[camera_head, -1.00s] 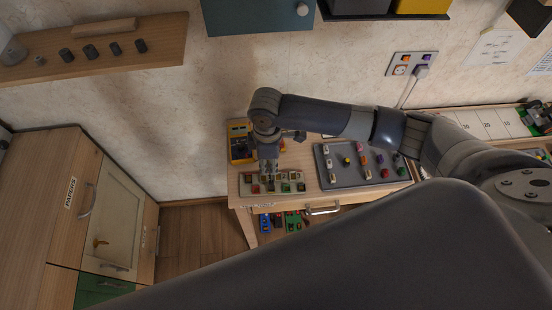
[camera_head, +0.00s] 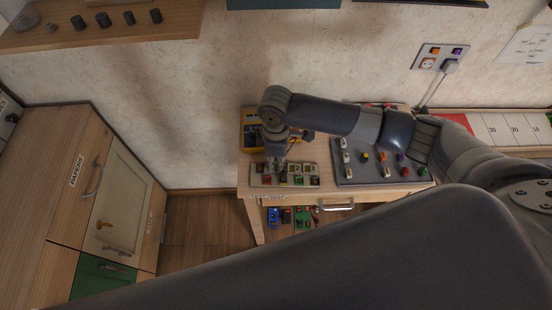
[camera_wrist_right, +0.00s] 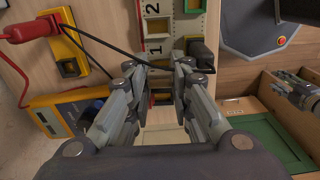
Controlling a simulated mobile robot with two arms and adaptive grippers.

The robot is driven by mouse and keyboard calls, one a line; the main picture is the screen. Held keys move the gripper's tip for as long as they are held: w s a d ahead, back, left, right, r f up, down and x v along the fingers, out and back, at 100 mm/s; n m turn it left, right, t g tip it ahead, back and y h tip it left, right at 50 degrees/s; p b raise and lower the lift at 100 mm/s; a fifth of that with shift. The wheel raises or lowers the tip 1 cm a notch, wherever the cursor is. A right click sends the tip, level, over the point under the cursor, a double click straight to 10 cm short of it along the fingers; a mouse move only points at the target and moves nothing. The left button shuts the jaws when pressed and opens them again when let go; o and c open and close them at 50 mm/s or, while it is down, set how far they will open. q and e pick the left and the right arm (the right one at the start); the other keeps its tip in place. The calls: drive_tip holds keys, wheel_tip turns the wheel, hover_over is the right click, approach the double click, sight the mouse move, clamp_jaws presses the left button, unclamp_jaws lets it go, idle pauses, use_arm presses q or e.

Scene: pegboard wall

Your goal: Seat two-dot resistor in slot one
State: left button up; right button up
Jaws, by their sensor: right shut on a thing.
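My right gripper (camera_head: 277,165) points down over the left end of the slotted board (camera_head: 256,181). In the right wrist view its fingers (camera_wrist_right: 158,78) are close to the board (camera_wrist_right: 181,24), by the slot marked 1. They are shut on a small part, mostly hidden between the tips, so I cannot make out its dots. Slot two (camera_wrist_right: 152,29) lies beyond slot one, marked with a 2.
A yellow meter (camera_wrist_right: 60,114) with a red probe (camera_wrist_right: 28,30) and black cable lies beside the board, the cable passing close to my fingers. The wall is behind the bench.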

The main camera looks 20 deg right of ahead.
idle(0.7)
drive_tip(key=shift+p, duration=0.35)
drive_tip(key=shift+p, duration=0.45)
drive_tip(key=shift+a, duration=0.1)
idle(0.3)
drive_tip(key=shift+f, duration=0.7)
idle(0.3)
drive_tip(key=o, duration=0.8)
